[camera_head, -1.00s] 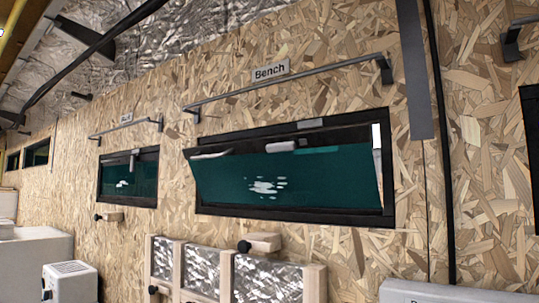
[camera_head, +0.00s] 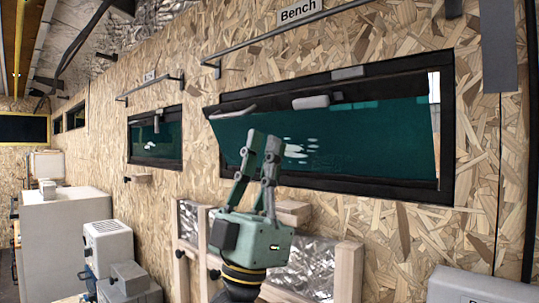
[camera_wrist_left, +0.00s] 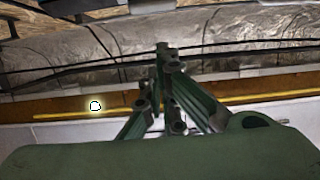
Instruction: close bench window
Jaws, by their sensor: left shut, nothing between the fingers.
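The bench window (camera_head: 370,138), a teal pane in a black frame under the "Bench" sign (camera_head: 300,11), is in the head view. Its pane sits askew to the frame, its left side standing out from the wall and a bright gap showing at the right edge, so it is ajar. My left gripper (camera_head: 263,143), green, points up in front of the pane's lower left part. Its fingers are shut with nothing between them. Whether it touches the pane I cannot tell. Its fingers also show in the left wrist view (camera_wrist_left: 162,52), where the window does not appear. My right gripper is out of view.
A grey rail (camera_head: 330,22) runs above the window. Below are a wooden-framed foil panel (camera_head: 350,265) and a small wooden block (camera_head: 293,212). A second window (camera_head: 155,138) is to the left. White boxes (camera_head: 108,245) stand at lower left.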

